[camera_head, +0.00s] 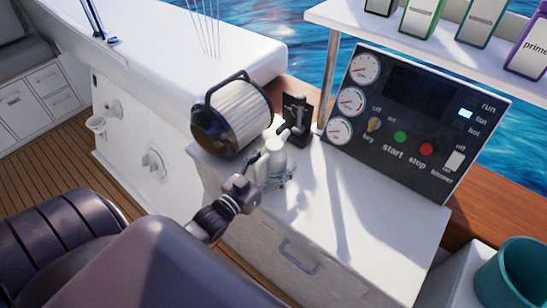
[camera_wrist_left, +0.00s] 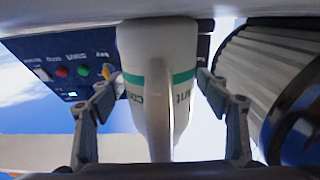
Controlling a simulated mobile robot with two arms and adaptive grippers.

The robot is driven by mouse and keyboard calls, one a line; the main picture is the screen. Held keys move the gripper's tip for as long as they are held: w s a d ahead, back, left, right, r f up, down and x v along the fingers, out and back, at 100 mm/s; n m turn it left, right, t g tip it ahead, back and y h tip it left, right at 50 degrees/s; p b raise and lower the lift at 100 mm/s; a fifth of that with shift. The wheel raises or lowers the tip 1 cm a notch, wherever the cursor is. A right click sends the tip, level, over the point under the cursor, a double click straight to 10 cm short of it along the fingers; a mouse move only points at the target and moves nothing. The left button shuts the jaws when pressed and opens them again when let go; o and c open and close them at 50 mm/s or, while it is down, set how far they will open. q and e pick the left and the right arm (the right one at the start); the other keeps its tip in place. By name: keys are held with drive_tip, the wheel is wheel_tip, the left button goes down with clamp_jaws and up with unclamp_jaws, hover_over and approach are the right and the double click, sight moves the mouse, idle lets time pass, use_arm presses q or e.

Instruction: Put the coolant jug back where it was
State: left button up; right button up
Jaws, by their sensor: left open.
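The coolant jug (camera_head: 277,158) is white and appears to stand upright on the white counter, just in front of the large pleated filter. In the left wrist view the jug (camera_wrist_left: 150,50) shows a green band and part of its lettering, upside down. My left gripper (camera_head: 266,178) reaches it from the front left. In the wrist view the gripper (camera_wrist_left: 160,82) is open, with one finger on each side of the jug. I cannot tell whether the fingers touch it. The jug's base is partly hidden by the gripper in the head view. My right gripper is not in view.
The pleated filter (camera_head: 232,115) lies close beside the jug, and a dark fitting (camera_head: 298,120) stands just behind. A control panel (camera_head: 415,125) rises to the right. A raised white shelf (camera_head: 440,60) holds several bottles. The counter (camera_head: 370,235) is clear right of the jug.

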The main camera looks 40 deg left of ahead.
sight(256, 180)
use_arm(q)
drive_tip(key=shift+r, duration=0.25)
drive_tip(key=s, duration=0.3)
drive_tip(key=s+b, duration=0.1)
drive_tip(key=s, duration=0.6)
drive_tip(key=shift+s+a+f, duration=0.2)
drive_tip(key=shift+a, duration=0.15)
drive_tip(key=shift+s+a+r, duration=0.1)
drive_tip(key=shift+s, duration=0.7)
